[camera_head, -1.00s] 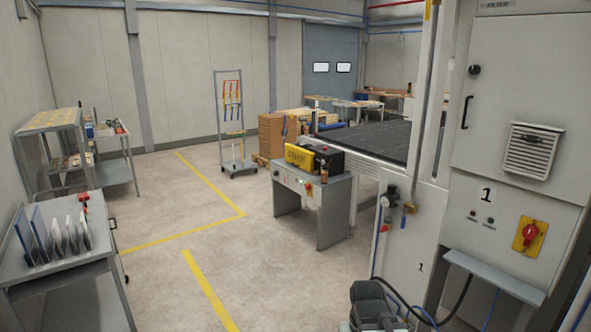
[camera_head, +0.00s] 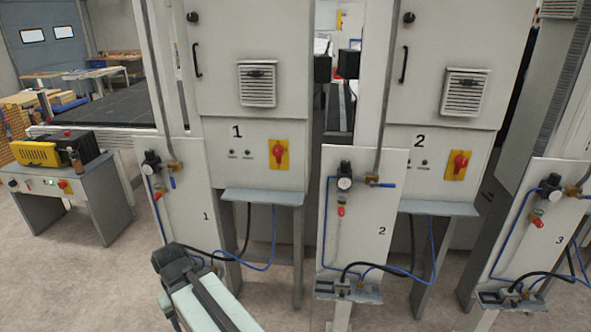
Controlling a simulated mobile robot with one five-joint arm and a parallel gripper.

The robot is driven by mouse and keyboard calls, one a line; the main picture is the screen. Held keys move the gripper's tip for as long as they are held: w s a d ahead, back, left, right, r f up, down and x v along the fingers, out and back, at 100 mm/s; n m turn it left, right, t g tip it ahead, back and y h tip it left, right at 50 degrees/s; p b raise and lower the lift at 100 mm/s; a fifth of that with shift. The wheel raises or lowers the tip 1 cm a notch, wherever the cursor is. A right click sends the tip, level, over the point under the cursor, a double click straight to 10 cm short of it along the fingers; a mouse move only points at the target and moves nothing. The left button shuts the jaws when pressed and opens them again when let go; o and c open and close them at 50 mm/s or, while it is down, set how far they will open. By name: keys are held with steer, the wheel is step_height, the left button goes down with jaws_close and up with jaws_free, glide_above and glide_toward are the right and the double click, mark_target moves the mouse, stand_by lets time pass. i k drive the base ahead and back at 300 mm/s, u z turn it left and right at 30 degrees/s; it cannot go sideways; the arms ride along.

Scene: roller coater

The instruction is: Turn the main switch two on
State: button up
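Main switch two (camera_head: 459,162) is a red rotary knob on a yellow plate. It sits on the light grey cabinet marked 2 (camera_head: 425,60), right of the centre of the view. The knob's grip looks roughly upright, but it is too small to read its on or off mark. Two small dark round fittings are on the panel to its left, below the number 2. Part of my arm shows at the bottom left, well apart from the switch. My gripper's fingers do not show.
Cabinet one (camera_head: 222,90) has a like red switch (camera_head: 279,153). Grey shelves (camera_head: 438,207) jut out below both switches. White valve panels with blue hoses stand in front, including panel two (camera_head: 365,215) and panel three (camera_head: 540,225). Floor is free at the lower left.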

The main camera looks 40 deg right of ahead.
mark_target(460, 161)
steer(key=z, duration=3.25)
steer(key=i, duration=0.95)
steer(key=u, duration=0.95)
